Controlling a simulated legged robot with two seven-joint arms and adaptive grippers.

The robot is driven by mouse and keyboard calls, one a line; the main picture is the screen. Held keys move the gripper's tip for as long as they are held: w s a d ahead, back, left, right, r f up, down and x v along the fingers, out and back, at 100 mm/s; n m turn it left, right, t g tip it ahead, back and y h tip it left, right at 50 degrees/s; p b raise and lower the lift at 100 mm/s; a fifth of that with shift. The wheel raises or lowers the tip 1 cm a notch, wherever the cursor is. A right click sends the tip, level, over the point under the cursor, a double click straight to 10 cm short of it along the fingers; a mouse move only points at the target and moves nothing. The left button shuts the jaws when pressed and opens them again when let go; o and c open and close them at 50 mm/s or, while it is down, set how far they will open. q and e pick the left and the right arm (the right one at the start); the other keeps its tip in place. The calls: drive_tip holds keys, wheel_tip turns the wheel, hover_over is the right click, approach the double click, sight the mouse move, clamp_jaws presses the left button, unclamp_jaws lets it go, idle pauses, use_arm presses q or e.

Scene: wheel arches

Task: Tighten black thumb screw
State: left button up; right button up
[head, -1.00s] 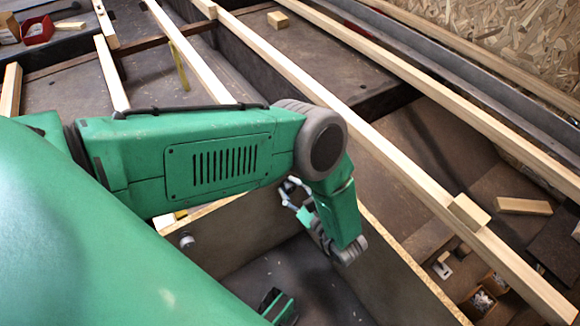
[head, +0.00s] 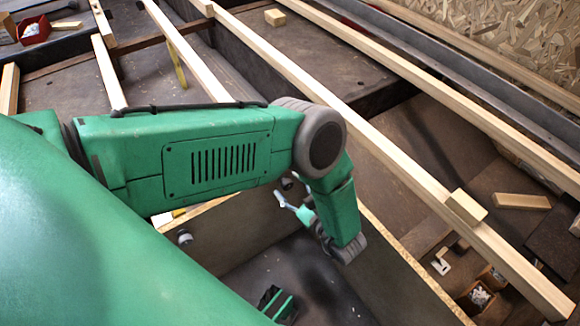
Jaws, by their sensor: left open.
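My left arm comes in from the left and bends down at the elbow. Its gripper (head: 283,201) is small in view and partly hidden by my own wrist. It is open, with a pale finger pointing up and left, beside the brown panel (head: 235,225). A small rounded dark-grey knob (head: 287,183) shows on the panel just above the fingertip, apart from it. Another grey knob (head: 185,237) is on the panel further left. I cannot tell which, if either, is the black thumb screw.
Long wooden beams (head: 390,165) cross the scene diagonally above the panels. Loose wooden blocks (head: 522,201) and small boxes of parts (head: 480,297) lie at the right. A red bin (head: 34,30) stands at the far left.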

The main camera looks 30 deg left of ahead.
use_arm(q)
drive_tip(key=v, duration=0.7)
drive_tip(key=shift+d, duration=0.4)
drive_tip(key=shift+a, duration=0.1)
drive_tip(key=shift+s+f, duration=0.1)
drive_tip(key=shift+s, duration=0.05)
